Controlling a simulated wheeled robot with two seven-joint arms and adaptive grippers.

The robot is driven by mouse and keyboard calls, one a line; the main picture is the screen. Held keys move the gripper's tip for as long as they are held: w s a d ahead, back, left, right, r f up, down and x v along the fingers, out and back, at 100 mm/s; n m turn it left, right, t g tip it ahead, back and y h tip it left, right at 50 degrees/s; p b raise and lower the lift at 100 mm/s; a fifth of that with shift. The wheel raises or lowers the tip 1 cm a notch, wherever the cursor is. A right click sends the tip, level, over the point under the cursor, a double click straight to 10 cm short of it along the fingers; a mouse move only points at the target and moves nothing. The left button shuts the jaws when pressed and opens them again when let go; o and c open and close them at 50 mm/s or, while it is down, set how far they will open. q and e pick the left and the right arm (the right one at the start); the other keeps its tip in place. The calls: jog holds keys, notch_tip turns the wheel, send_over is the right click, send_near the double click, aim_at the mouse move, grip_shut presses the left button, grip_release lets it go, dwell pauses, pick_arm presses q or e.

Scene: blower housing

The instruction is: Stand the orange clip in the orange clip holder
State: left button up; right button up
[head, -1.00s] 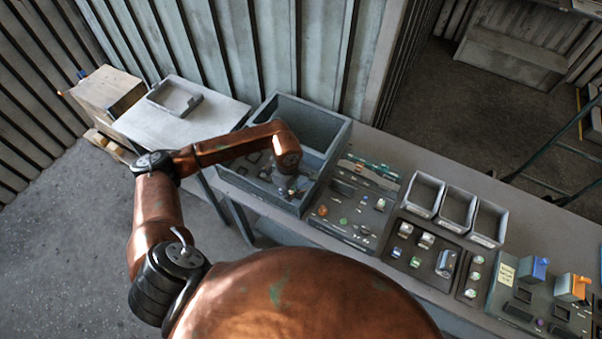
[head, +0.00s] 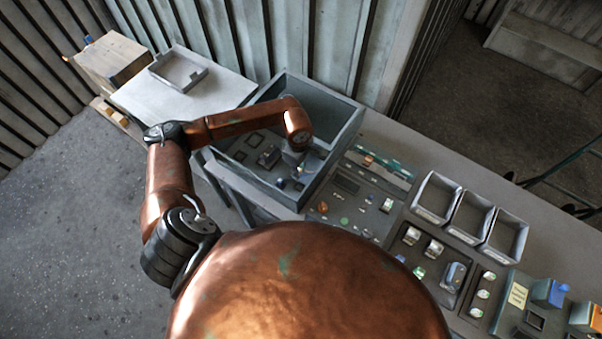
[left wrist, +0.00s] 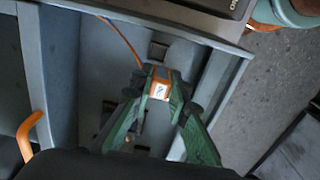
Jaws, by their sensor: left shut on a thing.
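My left gripper (head: 292,178) reaches down inside the large grey bin (head: 352,130) in the head view. In the left wrist view its green fingers (left wrist: 160,92) are shut on a small orange clip (left wrist: 159,90) with a white label. In the head view the clip is too small and covered to make out clearly. An orange block (head: 584,317) stands at the far right of the bench; I cannot tell whether it is the orange clip holder. My right gripper is not in view.
Dark square fittings (head: 268,157) lie in the bin left of my gripper. Its walls stand close around my arm. Right of it are panels with small parts, three grey trays (head: 437,197) and a blue block (head: 548,292). A side table (head: 205,97) stands at the left.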

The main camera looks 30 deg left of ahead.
pick_arm(q)
jog(key=shift+w+f+b, duration=0.2)
jog(key=shift+f+b, duration=0.55)
jog(key=shift+f, duration=0.6)
jog(key=shift+f+b, duration=0.5)
jog(key=shift+f, duration=0.2)
jog(key=shift+f+b, duration=0.9)
jog(key=shift+f, duration=1.15)
jog(key=shift+f+b, duration=0.35)
jog(key=shift+b, duration=0.35)
